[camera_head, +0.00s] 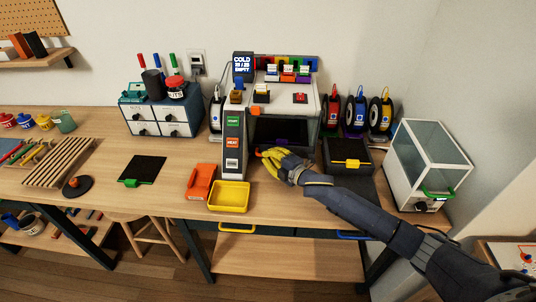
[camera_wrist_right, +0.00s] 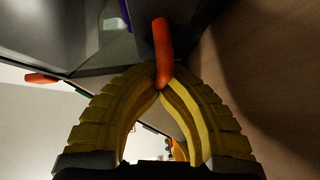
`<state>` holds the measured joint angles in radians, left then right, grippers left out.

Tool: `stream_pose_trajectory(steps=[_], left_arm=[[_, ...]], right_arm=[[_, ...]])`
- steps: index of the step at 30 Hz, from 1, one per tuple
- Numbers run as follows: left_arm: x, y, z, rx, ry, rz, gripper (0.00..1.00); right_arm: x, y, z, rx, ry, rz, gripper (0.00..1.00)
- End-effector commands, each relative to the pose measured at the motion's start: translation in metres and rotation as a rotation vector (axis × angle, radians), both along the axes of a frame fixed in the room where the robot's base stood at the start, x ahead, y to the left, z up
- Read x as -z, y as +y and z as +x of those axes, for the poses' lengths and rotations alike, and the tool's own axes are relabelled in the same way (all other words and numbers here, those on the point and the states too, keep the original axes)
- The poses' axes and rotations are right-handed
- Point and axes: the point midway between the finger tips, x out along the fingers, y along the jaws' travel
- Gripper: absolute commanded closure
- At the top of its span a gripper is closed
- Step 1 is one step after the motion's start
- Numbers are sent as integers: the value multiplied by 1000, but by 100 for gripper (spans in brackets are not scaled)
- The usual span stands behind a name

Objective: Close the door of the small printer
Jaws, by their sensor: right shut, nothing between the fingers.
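The small printer (camera_head: 311,108) stands at the middle back of the bench, light grey with a dark front opening. A purple plate shows inside it. My right gripper (camera_head: 264,155) is at the lower left of this opening, with its yellow fingers shut and empty. In the right wrist view the fingertips (camera_wrist_right: 160,91) meet right at the lower end of an orange handle (camera_wrist_right: 161,45), touching or very nearly so. A grey, partly see-through panel (camera_wrist_right: 85,55) lies beyond the fingers at left. The door's exact angle is hard to tell. My left gripper is out of view.
A yellow tray (camera_head: 229,205) and an orange bin (camera_head: 200,178) lie in front. A black box with a yellow handle (camera_head: 347,147) and a glass-sided case (camera_head: 432,153) stand right.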

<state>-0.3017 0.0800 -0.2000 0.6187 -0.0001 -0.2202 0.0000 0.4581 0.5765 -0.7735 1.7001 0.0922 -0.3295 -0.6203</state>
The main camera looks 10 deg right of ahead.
Motion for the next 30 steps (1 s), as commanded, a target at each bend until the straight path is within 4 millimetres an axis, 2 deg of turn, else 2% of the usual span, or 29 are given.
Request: stream_pose_trajectory(steps=[1, 4, 12, 23, 30], left_arm=[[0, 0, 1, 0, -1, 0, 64], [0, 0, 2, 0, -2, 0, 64], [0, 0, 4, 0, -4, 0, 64], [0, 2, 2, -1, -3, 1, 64], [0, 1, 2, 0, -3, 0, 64]], right_arm=[[6, -7, 2, 13, 7, -14, 100], [6, -7, 2, 13, 8, -14, 99], [4, -5, 1, 9, 7, -9, 68], [3, -4, -2, 5, 6, -5, 68], [-1, -18, -27, 4, 6, -7, 68]])
